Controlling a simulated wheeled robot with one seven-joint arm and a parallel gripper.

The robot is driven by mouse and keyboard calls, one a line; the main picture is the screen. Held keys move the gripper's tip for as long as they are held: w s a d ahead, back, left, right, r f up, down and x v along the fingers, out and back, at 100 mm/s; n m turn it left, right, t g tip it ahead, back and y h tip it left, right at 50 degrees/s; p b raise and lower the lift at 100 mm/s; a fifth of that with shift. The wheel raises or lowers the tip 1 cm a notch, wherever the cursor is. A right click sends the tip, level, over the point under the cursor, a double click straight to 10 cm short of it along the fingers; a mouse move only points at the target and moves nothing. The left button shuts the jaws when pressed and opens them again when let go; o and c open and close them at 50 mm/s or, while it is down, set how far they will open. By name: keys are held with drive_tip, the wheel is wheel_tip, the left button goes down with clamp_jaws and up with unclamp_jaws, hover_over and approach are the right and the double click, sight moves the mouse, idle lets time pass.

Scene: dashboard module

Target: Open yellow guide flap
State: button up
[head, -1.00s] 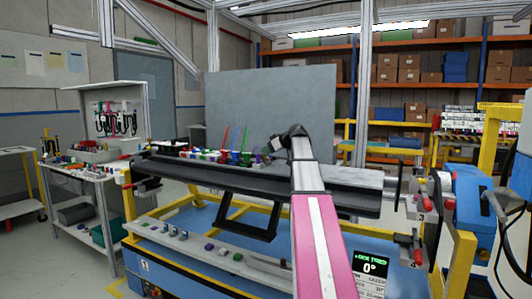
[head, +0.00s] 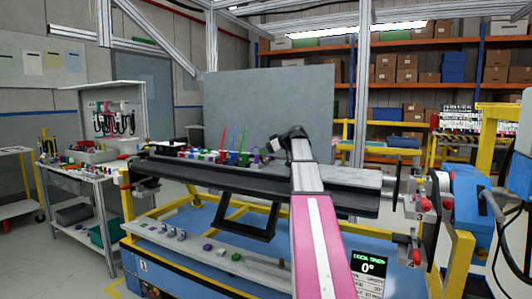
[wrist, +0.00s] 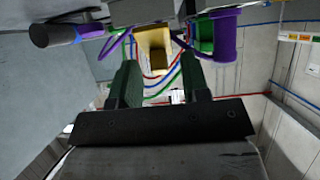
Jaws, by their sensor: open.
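The yellow guide flap (wrist: 154,50) shows in the wrist view at top centre, just beyond and between my fingertips. It hangs from a grey part at the top edge, with coloured wires behind it. My gripper (wrist: 160,78) is open, its two dark fingers apart with nothing held between them. I cannot tell whether either finger touches the flap. In the head view my arm reaches over the dashboard module (head: 220,177), and its dark end is at the module's far side. I cannot make out the yellow flap there.
In the wrist view a purple guide (wrist: 223,40) and a green guide (wrist: 205,34) sit close right of the flap. A dark and purple cylinder (wrist: 62,34) is at upper left. In the head view a grey panel (head: 270,110) stands behind the module.

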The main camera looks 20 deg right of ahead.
drive_tip(key=v, duration=1)
drive_tip(key=shift+s+d+r, duration=0.2)
drive_tip(key=shift+s, duration=0.05)
